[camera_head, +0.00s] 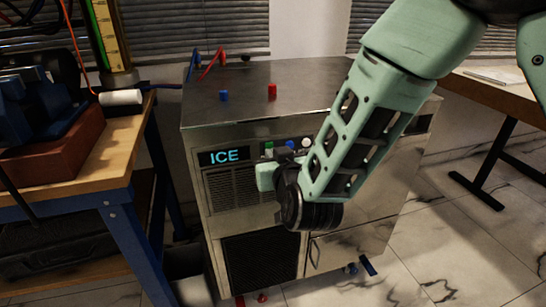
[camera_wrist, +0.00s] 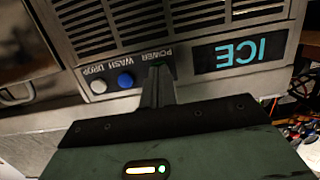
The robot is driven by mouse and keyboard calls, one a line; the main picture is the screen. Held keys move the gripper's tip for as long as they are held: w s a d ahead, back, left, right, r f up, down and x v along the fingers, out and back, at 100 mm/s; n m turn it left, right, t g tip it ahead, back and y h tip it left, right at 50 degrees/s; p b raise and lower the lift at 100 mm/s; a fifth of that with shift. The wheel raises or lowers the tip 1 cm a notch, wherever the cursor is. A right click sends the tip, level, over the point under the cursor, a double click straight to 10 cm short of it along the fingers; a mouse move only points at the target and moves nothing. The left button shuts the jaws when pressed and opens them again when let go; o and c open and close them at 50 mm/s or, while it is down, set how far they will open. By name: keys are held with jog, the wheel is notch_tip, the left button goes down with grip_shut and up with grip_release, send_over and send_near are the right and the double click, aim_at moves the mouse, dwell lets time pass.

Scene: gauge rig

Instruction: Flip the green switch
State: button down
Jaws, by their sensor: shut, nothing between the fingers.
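The green switch (camera_head: 269,146) is on the front panel of the metal ice machine (camera_head: 250,85), just right of the lit ICE display (camera_head: 223,156). My gripper (camera_head: 282,153) is shut and empty, with its fingertips close in front of the panel near the switch. In the wrist view, which is upside down, the shut fingers (camera_wrist: 158,72) reach to the POWER label and hide most or all of the green switch. I cannot tell whether they touch it.
A blue WASH button (camera_wrist: 125,80) and a white DROP button (camera_wrist: 99,86) sit beside the switch. Small blue (camera_head: 224,95) and red (camera_head: 272,91) pieces stand on the machine's top. A blue-legged workbench (camera_head: 120,160) is close at left. Floor shows at right.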

jog(key=t+b, duration=0.1)
jog(key=b, duration=0.3)
jog(key=w+f+t+y+b, duration=0.1)
jog(key=t+b, duration=0.1)
jog(key=b, duration=0.2)
jog(key=shift+b, duration=0.4)
jog(key=shift+s+f, duration=0.1)
jog(key=shift+s, duration=0.05)
